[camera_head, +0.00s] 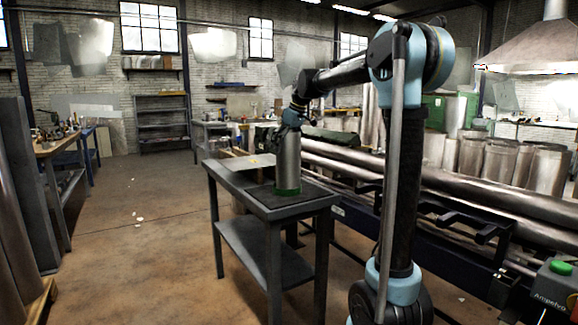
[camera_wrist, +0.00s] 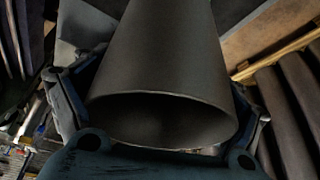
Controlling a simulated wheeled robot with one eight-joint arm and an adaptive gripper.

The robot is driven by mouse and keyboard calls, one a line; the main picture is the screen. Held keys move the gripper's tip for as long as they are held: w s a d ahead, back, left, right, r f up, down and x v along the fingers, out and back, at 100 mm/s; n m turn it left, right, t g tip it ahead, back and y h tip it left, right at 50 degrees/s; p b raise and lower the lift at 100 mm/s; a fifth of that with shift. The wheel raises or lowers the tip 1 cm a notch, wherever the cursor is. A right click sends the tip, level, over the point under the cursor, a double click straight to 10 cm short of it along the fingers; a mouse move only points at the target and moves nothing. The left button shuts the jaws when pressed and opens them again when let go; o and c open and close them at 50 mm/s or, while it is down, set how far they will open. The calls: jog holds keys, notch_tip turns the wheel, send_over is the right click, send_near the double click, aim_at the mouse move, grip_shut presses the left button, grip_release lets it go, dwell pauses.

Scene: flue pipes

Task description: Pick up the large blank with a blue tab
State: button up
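A tall grey metal cylinder (camera_head: 287,165) stands upright on the small dark table, with a green ring (camera_head: 287,190) around its foot. No blue tab shows on it in either view. My gripper (camera_head: 292,117) is at the top end of the cylinder, pointing down. In the wrist view the cylinder's open round end (camera_wrist: 165,118) faces the camera, between the two fingers of my gripper (camera_wrist: 165,85). The fingers lie close along both sides of the cylinder. Whether they press on it cannot be told.
The dark table (camera_head: 232,172) has a lower shelf and a small yellow mark on its top. Long metal pipes (camera_head: 470,205) lie on a rack to the right. Several upright metal cylinders (camera_head: 500,160) stand behind it.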

dwell(0.3)
jog(key=shift+w+r, duration=0.1)
jog(key=shift+r, duration=0.2)
jog(key=c, duration=0.3)
jog(key=shift+r, duration=7.1)
jog(key=shift+c, duration=1)
